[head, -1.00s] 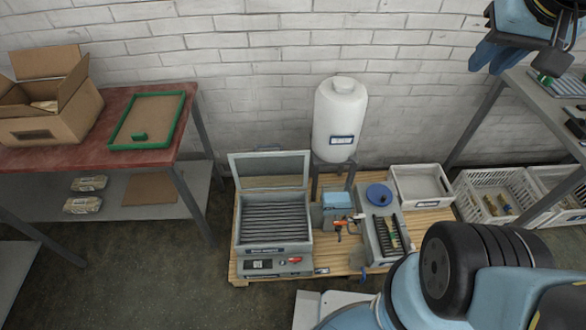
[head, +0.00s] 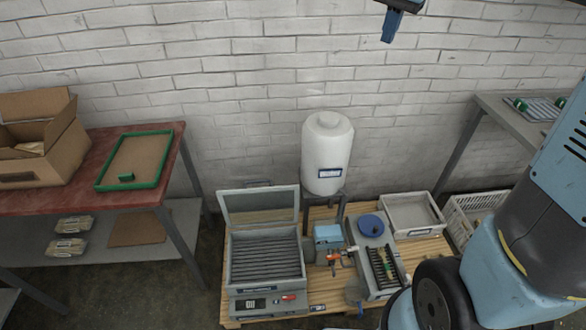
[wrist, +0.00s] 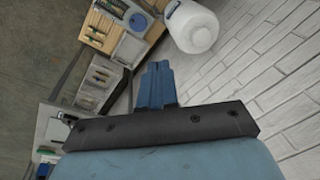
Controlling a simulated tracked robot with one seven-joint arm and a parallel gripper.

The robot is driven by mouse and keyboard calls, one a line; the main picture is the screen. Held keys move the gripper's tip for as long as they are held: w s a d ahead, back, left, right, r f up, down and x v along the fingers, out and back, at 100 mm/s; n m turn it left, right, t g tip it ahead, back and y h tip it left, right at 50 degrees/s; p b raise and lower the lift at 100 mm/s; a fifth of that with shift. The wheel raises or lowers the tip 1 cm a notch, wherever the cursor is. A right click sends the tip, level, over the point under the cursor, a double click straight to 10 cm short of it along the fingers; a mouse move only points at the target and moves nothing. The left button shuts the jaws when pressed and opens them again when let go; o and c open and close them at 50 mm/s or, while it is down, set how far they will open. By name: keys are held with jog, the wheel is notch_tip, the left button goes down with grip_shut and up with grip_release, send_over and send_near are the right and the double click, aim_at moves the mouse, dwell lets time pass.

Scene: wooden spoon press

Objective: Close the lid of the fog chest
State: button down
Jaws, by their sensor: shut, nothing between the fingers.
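The fog chest (head: 267,258) is a grey box with a slatted inside, standing on a wooden pallet in the head view. Its lid (head: 258,206), a framed panel, stands raised at the back, so the chest is open. A label and a red handle show on its front panel (head: 266,304). My gripper (head: 390,24) is at the top edge of the head view, high up in front of the wall and well apart from the chest. In the wrist view its blue fingers (wrist: 157,85) are together and empty. The chest does not clearly show in the wrist view.
A white tank (head: 326,155) stands on a metal stand behind the pallet, right of the lid. A blue-topped unit (head: 328,236) and a grey tray (head: 412,214) share the pallet (head: 432,249). A red table (head: 85,195) is left, a grey bench (head: 510,122) right.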

jog(key=w+a+f+m+g, duration=0.2)
jog(key=w+a+f, duration=0.4)
jog(key=w, duration=0.5)
jog(key=w+a+f+m+g, duration=0.1)
jog(key=w+a+f+m, duration=0.1)
jog(key=w+a+f, duration=0.35)
jog(key=w+a+f+m+g+h, duration=0.1)
jog(key=w+a+f, duration=0.2)
jog(key=f, duration=0.6)
jog(key=w+a+f+m, duration=0.2)
jog(key=w+a+f, duration=0.2)
jog(key=f, duration=0.4)
jog(key=a+f+m+g, duration=0.1)
jog(key=a+f, duration=0.2)
jog(key=f, duration=0.4)
jog(key=a+f+m+g, duration=0.1)
jog(key=a+f, duration=0.2)
jog(key=f, duration=0.4)
jog(key=s+x, duration=0.1)
jog(key=x, duration=1)
jog(key=s+d+r+x, duration=0.1)
jog(key=x, duration=1)
jog(key=shift+s+d+m+h, duration=0.25)
jog(key=shift+s+m+h, duration=0.05)
jog(key=shift+s, duration=0.05)
jog(key=shift+a, duration=0.1)
